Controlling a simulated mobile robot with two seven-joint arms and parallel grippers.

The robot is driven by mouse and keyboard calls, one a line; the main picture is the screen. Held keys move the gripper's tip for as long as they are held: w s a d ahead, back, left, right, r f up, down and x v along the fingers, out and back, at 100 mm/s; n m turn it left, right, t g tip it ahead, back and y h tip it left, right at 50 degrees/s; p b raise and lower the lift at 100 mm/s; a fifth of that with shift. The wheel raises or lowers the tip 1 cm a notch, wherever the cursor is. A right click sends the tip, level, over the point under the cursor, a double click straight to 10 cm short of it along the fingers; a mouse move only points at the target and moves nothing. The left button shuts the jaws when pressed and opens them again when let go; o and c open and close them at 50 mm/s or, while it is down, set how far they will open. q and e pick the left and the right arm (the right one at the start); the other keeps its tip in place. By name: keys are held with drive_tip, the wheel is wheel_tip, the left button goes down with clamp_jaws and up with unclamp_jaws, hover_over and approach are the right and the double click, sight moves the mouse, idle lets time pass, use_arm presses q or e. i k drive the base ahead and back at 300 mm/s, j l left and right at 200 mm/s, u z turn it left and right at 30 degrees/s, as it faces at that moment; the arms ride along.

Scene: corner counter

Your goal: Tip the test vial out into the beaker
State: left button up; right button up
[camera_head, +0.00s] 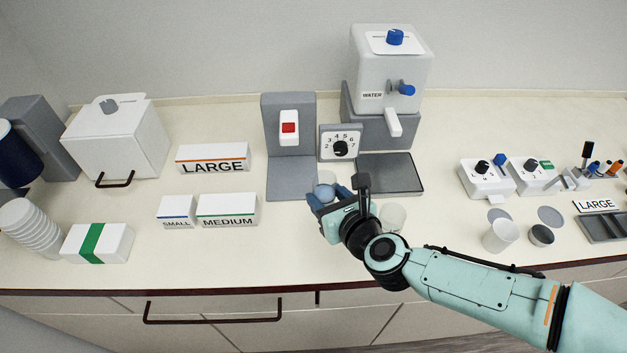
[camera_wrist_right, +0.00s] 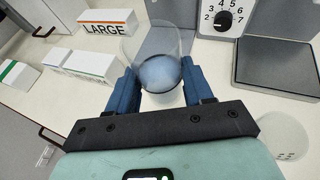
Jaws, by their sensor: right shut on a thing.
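My right gripper (camera_head: 325,205) is shut on the test vial (camera_head: 325,191), a clear round vessel with pale blue contents low inside. In the right wrist view the vial (camera_wrist_right: 157,62) stands between the two blue fingers (camera_wrist_right: 158,90), its clear rim above them, and it looks roughly upright. A clear beaker (camera_head: 392,217) stands on the counter just right of the gripper. My left gripper is not in view.
Behind the gripper are a grey stand with a red button (camera_head: 289,128), a dial (camera_head: 341,147), a dark plate (camera_head: 390,172) and a water dispenser (camera_head: 390,75). LARGE (camera_head: 213,158) and MEDIUM (camera_head: 228,210) boxes stand left. A white cup (camera_head: 500,236) stands right.

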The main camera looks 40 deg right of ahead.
sight(393, 217)
drive_tip(key=k+j, duration=0.1)
drive_tip(key=k, duration=0.4)
drive_tip(key=k+j, duration=0.15)
drive_tip(key=k, duration=0.35)
